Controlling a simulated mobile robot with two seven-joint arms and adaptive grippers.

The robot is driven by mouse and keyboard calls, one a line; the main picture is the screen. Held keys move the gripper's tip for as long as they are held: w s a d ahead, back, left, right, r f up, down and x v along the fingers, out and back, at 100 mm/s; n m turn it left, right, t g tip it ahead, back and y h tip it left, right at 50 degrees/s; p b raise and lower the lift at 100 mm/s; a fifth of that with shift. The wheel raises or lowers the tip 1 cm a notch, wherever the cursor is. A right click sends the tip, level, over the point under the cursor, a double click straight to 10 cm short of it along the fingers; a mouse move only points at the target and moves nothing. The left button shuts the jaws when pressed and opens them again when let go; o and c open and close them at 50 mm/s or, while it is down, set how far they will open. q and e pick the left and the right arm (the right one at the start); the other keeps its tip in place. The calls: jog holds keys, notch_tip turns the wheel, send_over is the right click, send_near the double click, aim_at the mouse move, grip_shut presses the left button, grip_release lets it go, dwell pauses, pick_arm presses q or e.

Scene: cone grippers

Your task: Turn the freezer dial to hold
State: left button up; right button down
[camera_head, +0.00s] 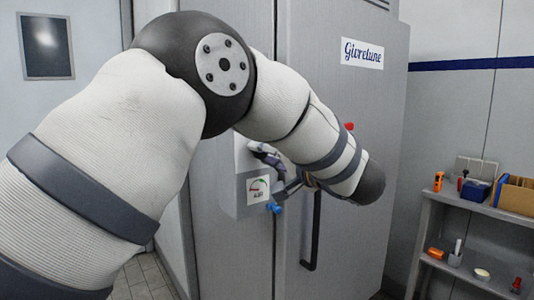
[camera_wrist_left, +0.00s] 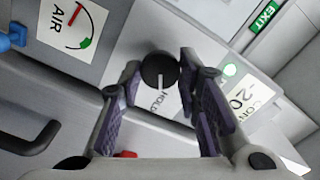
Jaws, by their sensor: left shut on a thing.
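The freezer (camera_head: 340,85) is a tall grey cabinet with a Givretune label. Its dial (camera_wrist_left: 157,68) is a round black knob with a white pointer line. In the left wrist view the line points down the picture, towards the HOLD lettering (camera_wrist_left: 146,102) on the pale panel. My left gripper (camera_wrist_left: 160,70) is shut on the dial, one finger on each side of it. In the head view my left gripper (camera_head: 266,172) is at the control box (camera_head: 229,196) on the freezer front, and the dial is hidden there. My right gripper is out of view.
An AIR gauge (camera_head: 258,189) and a blue knob (camera_head: 273,208) are close to my left gripper. A dark door handle (camera_head: 312,235) hangs below my wrist. A shelf (camera_head: 470,208) with small items stands at the right.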

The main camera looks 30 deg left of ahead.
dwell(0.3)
pick_arm(q)
jog(key=o, duration=1.1)
jog(key=shift+o, duration=0.2)
jog(key=v, duration=1.2)
